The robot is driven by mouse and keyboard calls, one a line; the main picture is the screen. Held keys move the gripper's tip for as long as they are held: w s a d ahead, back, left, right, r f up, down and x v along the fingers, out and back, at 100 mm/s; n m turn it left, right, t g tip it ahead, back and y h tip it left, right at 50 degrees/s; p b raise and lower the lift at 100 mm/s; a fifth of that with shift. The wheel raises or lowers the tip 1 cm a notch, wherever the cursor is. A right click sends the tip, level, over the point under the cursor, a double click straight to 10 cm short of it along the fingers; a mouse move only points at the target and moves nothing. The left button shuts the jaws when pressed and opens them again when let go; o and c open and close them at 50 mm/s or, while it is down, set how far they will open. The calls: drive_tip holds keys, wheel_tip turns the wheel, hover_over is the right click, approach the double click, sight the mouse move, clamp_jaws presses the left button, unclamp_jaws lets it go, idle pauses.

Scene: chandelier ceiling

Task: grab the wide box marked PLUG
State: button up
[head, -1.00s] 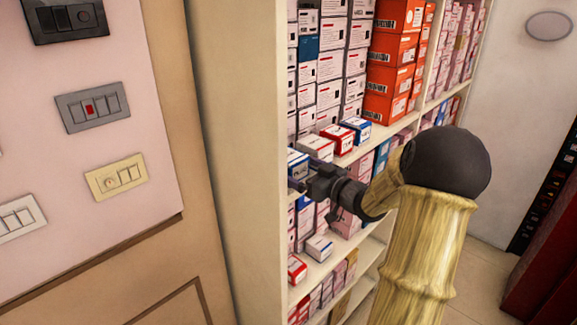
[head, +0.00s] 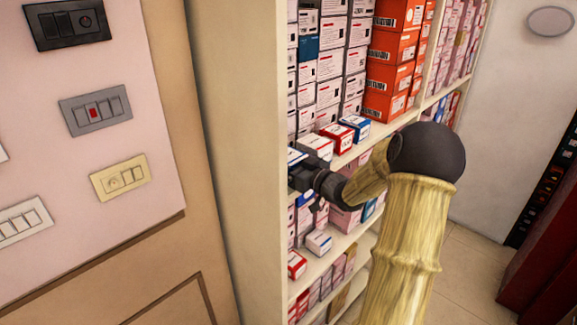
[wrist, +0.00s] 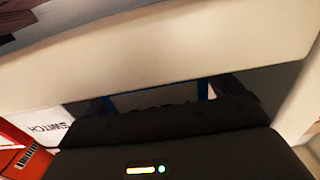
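A pale shelf board (wrist: 170,50) spans that view. Red box (head: 337,138) and blue box (head: 356,127) stand farther along the shelf. The cabinet's side panel (head: 245,150) borders the left.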

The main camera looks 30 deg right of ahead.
sight(290, 155)
drive_tip(key=c, duration=1)
drive_tip(key=shift+s+d+r+b, duration=0.1)
drive_tip(key=shift+b, duration=0.3)
drive_tip(key=shift+s+r+b, duration=0.1)
drive_tip(key=shift+r+b, duration=0.15)
drive_tip(key=shift+b, duration=0.15)
wheel_tip(290, 155, up, 6)
drive_tip(key=shift+b, duration=0.85)
drive_tip(key=b+v, duration=0.5)
drive_tip(key=v, duration=1.4)
drive_tip(key=shift+s+r, duration=0.25)
drive_tip(key=shift+s, duration=0.1)
drive_tip(key=shift+d, duration=0.1)
